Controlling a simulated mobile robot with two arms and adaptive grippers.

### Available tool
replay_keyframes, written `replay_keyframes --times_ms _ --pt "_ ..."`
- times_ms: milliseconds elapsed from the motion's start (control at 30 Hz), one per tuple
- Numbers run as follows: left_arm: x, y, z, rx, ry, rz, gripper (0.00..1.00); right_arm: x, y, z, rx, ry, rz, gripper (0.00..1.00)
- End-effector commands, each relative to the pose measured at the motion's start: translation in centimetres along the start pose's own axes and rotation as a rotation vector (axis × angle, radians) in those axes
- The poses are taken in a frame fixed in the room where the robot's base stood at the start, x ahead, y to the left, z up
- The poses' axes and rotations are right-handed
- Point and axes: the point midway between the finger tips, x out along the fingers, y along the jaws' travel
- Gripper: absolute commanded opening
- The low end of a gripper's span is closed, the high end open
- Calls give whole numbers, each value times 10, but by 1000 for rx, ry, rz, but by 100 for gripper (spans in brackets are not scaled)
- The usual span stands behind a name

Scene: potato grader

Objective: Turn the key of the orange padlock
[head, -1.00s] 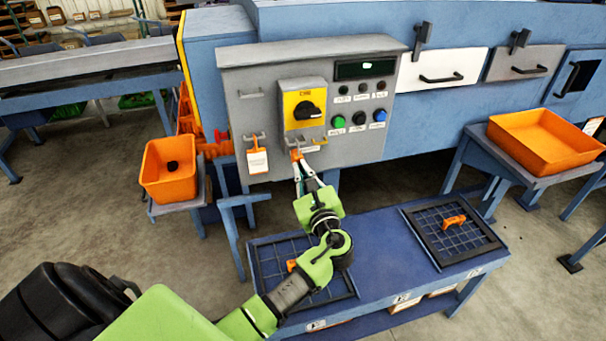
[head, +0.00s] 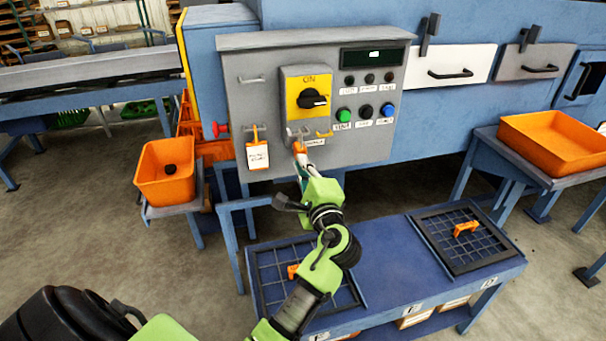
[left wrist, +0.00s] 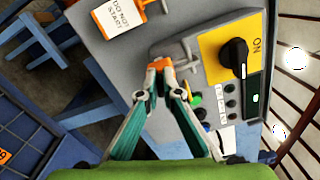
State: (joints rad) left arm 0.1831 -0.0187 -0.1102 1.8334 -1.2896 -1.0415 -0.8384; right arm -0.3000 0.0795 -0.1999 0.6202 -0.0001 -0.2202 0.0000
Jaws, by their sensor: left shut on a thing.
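The orange padlock (head: 299,147) is at the grey hasp below the yellow switch plate on the control panel. My left gripper (head: 301,153) reaches up to it from below. In the left wrist view its two fingertips (left wrist: 160,68) are closed on a small orange part (left wrist: 159,62) at the hasp. I cannot tell whether this is the padlock's body or its key; no separate key shows. The fingers hide part of it. The black rotary switch (head: 312,99) sits above, under the word ON. My right gripper is not in view.
A white tag with an orange top (head: 257,155) hangs left of the padlock. Push buttons (head: 344,115) are at the right of the panel. A blue bench (head: 395,262) with two grid frames stands below. An orange bin (head: 165,185) is at left, an orange tray (head: 551,141) at right.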

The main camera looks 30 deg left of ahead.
Motion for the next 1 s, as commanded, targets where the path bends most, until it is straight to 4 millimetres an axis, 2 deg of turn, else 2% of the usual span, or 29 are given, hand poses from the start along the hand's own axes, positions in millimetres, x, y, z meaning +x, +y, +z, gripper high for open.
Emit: replay_keyframes --times_ms 33,100,400,1000 --pt "0 5 -1 -41 -1 1 0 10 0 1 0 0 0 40" --pt "0 6 -1 -95 -1 1 0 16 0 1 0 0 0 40" --pt "0 6 -1 -263 0 1 0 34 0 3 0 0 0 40" --pt "0 4 -1 -334 0 0 0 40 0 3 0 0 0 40"
